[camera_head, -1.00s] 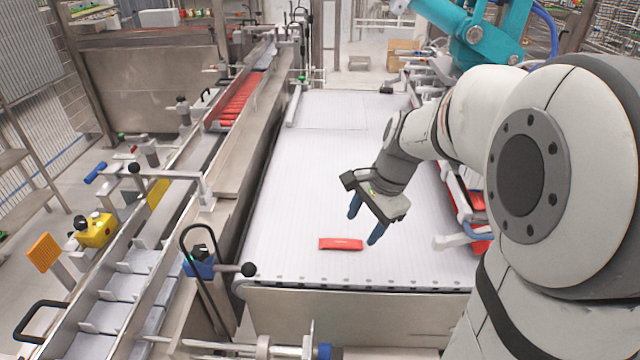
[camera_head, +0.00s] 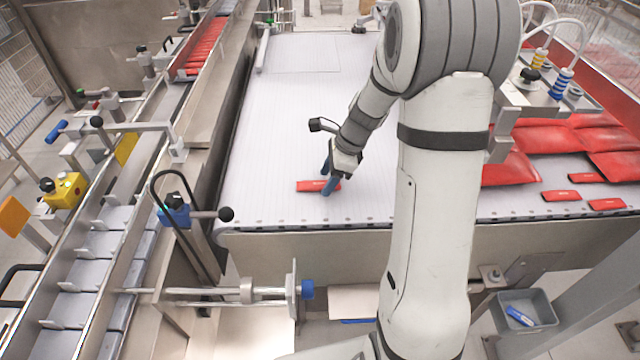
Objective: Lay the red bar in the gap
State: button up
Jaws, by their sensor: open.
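The red bar (camera_head: 310,186) lies flat on the white belt (camera_head: 265,130), near its front edge. My gripper (camera_head: 328,177) has two blue fingers and is open at the right end of the bar. One finger is behind the bar and the other in front, overlapping its right end in the picture. I cannot tell whether they touch it. A row of red bars (camera_head: 206,46) lies in the narrow lane at the upper left. I cannot make out a gap in that row. Nearer, the lane has empty grey compartments (camera_head: 77,276) between flights.
A black-knobbed lever (camera_head: 226,214) and a metal guide rail (camera_head: 215,100) stand between belt and lane. Large red packs (camera_head: 510,168) and several loose red bars (camera_head: 561,196) lie right of my arm. A grey bin (camera_head: 527,311) stands low at the right.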

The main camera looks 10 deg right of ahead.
jog(key=shift+a+f, duration=0.1)
jog(key=shift+f, duration=0.15)
jog(key=shift+c, duration=0.5)
jog(key=shift+r, duration=0.1)
jog(key=c, duration=1)
